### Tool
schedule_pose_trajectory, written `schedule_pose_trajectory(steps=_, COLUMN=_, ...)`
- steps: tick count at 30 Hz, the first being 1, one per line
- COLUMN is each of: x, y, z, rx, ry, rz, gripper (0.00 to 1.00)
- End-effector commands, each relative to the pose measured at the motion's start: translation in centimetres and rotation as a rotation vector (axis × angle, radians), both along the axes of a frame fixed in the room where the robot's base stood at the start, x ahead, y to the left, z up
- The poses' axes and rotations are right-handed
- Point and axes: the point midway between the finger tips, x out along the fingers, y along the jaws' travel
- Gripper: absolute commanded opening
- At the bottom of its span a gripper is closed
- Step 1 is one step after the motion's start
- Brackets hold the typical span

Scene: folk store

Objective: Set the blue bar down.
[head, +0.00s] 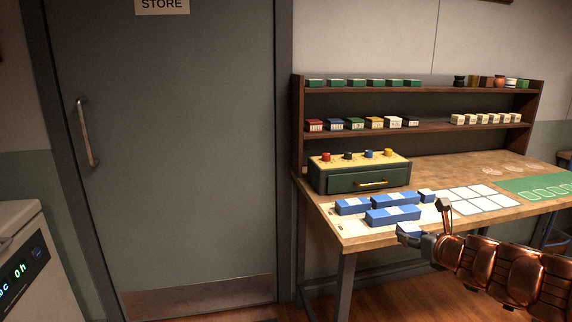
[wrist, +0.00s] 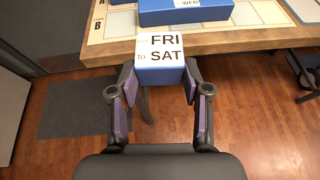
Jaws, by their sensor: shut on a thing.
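My gripper (wrist: 160,78) is shut on a blue bar (wrist: 160,70) whose white label reads "FRI to SAT". In the head view the held bar (head: 408,230) is at the table's front edge, with my gripper (head: 424,238) at its right end. In the wrist view floor shows below the bar, and its far end overlaps the table edge. Several other blue bars (head: 393,216) lie on a pale board (head: 345,224) on the table. In the wrist view one bar (wrist: 185,13), labelled with "WED", lies beyond the held one, by row letter B.
The wooden table (head: 480,218) also bears a green drawer box (head: 340,181) with coloured pegs, a sheet of white cards (head: 470,206) and a green mat (head: 520,184). Shelves (head: 415,129) with small blocks stand behind. A grey door (head: 170,150) is at left.

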Motion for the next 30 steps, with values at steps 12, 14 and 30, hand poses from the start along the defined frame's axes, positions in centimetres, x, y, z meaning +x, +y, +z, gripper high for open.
schedule_pose_trajectory(steps=12, x=4.6, y=4.4, z=0.0, rx=0.003, ry=-0.002, rz=-0.035, gripper=0.16)
schedule_pose_trajectory(steps=14, x=5.2, y=4.9, z=0.1, rx=0.000, ry=-0.002, rz=-0.041, gripper=0.16)
schedule_pose_trajectory(steps=30, x=11.0, y=10.0, z=-0.1, rx=0.000, ry=0.000, rz=-0.097, gripper=0.16)
